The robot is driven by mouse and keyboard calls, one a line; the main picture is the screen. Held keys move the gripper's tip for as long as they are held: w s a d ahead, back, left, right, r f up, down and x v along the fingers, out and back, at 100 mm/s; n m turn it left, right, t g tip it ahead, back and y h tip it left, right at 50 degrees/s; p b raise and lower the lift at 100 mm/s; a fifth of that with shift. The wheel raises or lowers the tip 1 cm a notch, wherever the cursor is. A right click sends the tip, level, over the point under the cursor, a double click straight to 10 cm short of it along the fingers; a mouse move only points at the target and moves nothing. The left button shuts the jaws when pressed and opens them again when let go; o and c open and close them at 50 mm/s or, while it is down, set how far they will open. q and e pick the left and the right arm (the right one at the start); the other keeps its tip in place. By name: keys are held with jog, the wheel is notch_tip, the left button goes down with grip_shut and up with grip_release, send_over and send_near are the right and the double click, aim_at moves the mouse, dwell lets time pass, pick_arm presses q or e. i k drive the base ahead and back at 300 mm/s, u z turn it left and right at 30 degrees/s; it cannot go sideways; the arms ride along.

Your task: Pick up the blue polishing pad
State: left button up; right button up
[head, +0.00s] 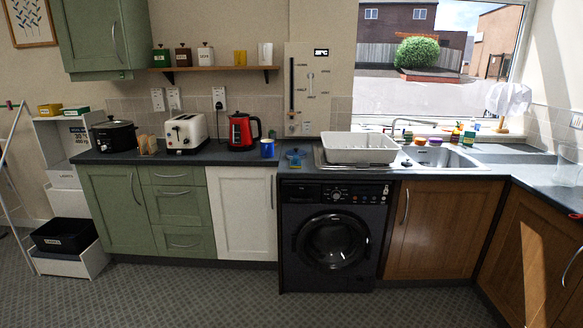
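A small blue item (295,153) lies on the dark worktop above the black washing machine, between the blue mug and the dish rack. It may be the blue polishing pad, but it is too small to be sure. A yellowish-green patch shows just in front of it. Neither my left nor my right gripper can be made out in the head view.
A blue mug (267,149) and a red kettle (242,131) stand left of the blue item. A white dish rack (360,148) stands to its right, beside the sink (440,157). The floor (200,290) before the cabinets is clear.

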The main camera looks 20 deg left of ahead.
aim_at(295, 163)
jog(key=u, duration=0.55)
jog(key=i, duration=0.45)
jog(key=z, duration=0.55)
jog(key=k, duration=0.6)
jog(key=z, duration=0.7)
jog(key=i, duration=0.7)
jog(key=z, duration=0.05)
